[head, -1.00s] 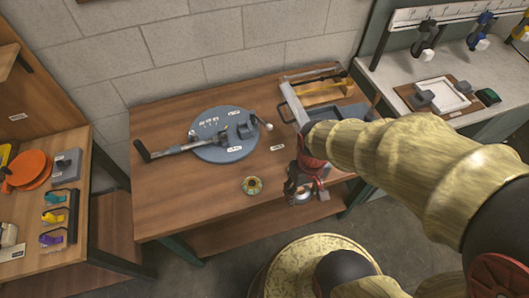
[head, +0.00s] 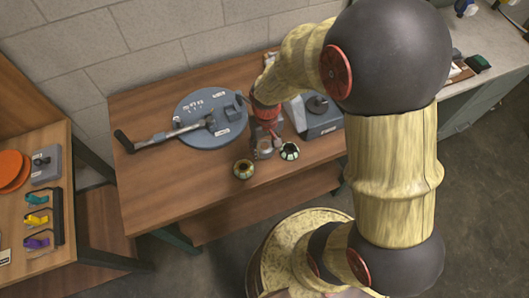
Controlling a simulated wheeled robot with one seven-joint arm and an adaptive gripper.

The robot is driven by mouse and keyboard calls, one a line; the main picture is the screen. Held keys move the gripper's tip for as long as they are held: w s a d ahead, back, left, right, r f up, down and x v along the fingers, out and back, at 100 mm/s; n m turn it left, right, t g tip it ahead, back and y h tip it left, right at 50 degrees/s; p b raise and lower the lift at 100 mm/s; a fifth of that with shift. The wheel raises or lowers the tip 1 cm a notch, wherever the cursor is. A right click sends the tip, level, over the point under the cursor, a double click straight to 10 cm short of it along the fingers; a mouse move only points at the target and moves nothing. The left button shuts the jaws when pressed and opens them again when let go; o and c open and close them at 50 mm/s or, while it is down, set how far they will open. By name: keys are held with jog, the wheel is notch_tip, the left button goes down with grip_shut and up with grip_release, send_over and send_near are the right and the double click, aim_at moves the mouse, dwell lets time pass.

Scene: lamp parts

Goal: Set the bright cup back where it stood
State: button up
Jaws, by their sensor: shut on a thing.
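My gripper (head: 265,143) points down over the front half of the wooden table, below its red wrist part. It is shut on a small pale thing, taken as the bright cup (head: 264,153); the fingers hide much of it. I cannot tell whether its base touches the table. A dark-rimmed cup with a yellowish inside (head: 244,169) stands to the lower left of my gripper. Another dark cup with a pale greenish inside (head: 289,151) stands close on the right.
A round grey plate (head: 211,117) with a jointed lamp arm (head: 160,138) lies on the wooden table (head: 190,190). A grey box-like part (head: 320,118) stands at the right, partly behind my arm. The front left of the table is clear.

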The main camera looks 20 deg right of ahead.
aim_at(264, 152)
jog(key=shift+w+f, duration=0.25)
jog(key=shift+f, duration=0.1)
jog(key=shift+w+a+f+b, duration=0.15)
jog(key=shift+f+b, duration=0.3)
jog(key=shift+f, duration=1.2)
jog(key=shift+f, duration=0.2)
jog(key=o, duration=1)
jog(key=shift+r, duration=0.1)
